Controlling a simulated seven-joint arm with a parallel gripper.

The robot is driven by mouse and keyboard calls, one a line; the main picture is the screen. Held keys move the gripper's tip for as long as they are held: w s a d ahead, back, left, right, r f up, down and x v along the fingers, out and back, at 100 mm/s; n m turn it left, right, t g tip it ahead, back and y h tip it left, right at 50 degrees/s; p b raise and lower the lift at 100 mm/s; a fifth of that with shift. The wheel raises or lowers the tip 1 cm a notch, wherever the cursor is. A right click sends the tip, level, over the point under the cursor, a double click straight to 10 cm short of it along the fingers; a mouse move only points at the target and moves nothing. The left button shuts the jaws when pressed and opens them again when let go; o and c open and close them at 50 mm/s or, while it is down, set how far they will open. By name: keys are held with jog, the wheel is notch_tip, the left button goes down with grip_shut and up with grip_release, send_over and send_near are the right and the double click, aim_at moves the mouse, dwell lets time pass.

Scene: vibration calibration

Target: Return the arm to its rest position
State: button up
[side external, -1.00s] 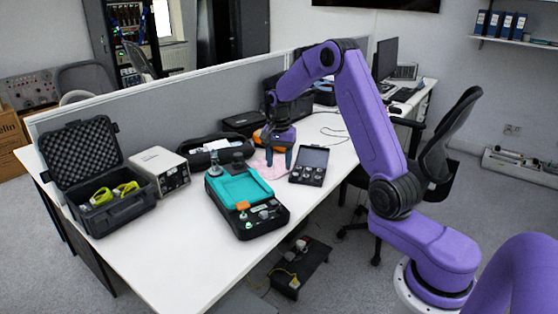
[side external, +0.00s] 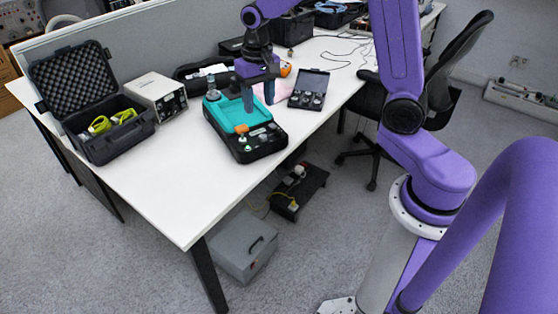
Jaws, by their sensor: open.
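My gripper (side external: 259,102) hangs at the end of my purple arm, fingers pointing down, open and with nothing seen between its fingertips. In the side external view it appears over or just behind the right part of the teal-topped black device (side external: 225,110). I cannot tell how high it is above the device. The fingers cover part of the teal tray.
An open black case (side external: 118,143) with yellow-green items stands at the table's left, beside a white instrument box (side external: 157,94). A small open case of weights (side external: 309,90) lies right of my gripper. The white table's (side external: 185,195) front is clear. A black chair (side external: 440,85) stands nearby.

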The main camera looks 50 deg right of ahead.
jog(key=s+a+r+n, duration=0.2)
jog(key=s+a+n, duration=0.45)
jog(key=s, duration=0.55)
jog(key=s+d+n, duration=0.1)
jog(key=s+n, duration=0.8)
jog(key=s, duration=0.6)
jog(key=shift+s+d+n, duration=0.15)
jog(key=shift+s+n, duration=0.2)
jog(key=shift+o, duration=0.2)
jog(key=shift+f, duration=0.1)
